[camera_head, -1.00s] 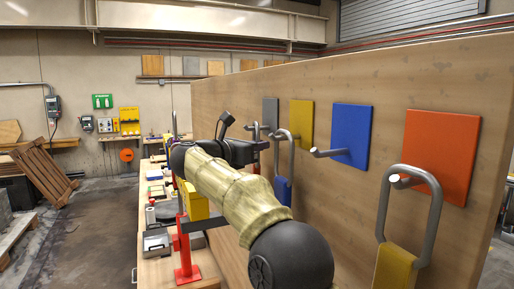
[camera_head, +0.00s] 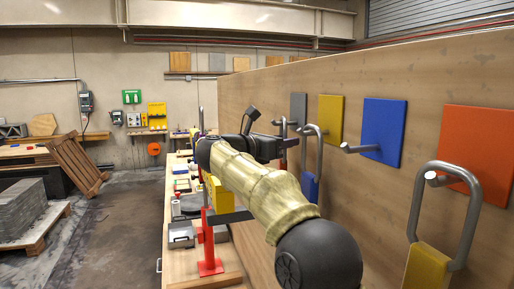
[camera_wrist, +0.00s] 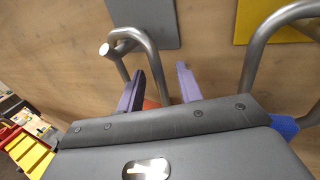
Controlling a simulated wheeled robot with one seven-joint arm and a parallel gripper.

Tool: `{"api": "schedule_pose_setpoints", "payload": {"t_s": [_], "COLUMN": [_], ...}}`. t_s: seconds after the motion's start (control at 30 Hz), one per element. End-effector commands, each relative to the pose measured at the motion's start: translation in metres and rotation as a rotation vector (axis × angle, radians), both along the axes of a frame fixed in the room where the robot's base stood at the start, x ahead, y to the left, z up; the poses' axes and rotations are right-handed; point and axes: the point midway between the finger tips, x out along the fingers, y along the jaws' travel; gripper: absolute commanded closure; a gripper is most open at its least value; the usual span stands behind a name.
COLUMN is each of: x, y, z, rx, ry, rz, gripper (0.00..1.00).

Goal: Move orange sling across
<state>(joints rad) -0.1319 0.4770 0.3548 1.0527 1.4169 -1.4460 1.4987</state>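My gripper (camera_wrist: 160,88) is open in the wrist view, its two fingers pointing at the wooden wall. A grey metal loop (camera_wrist: 150,52) hangs on the peg under the grey plate (camera_wrist: 150,18), with part of it between the fingers. A small patch of the orange sling (camera_wrist: 151,103) shows below the loop between the fingers; the rest is hidden by my gripper. In the head view the grey plate (camera_head: 298,106) is farthest along the wall, and my arm largely covers the sling there. The orange plate (camera_head: 477,150) is nearest.
A blue sling (camera_head: 310,187) hangs by a metal loop at the yellow plate (camera_head: 330,120). The peg (camera_head: 360,149) at the blue plate (camera_head: 384,130) is empty. A yellow sling (camera_head: 427,268) hangs at the orange plate. A cluttered workbench (camera_head: 176,262) runs along the wall's left.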

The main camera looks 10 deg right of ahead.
Motion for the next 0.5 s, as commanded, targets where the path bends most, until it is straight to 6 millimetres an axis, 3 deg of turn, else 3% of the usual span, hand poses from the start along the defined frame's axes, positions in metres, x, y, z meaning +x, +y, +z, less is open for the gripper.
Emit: {"api": "schedule_pose_setpoints", "payload": {"t_s": [0.5], "x": [-0.051], "y": [0.081], "z": [-0.004], "rx": [0.002], "ry": [-0.005], "rz": [0.005], "gripper": [0.64]}}
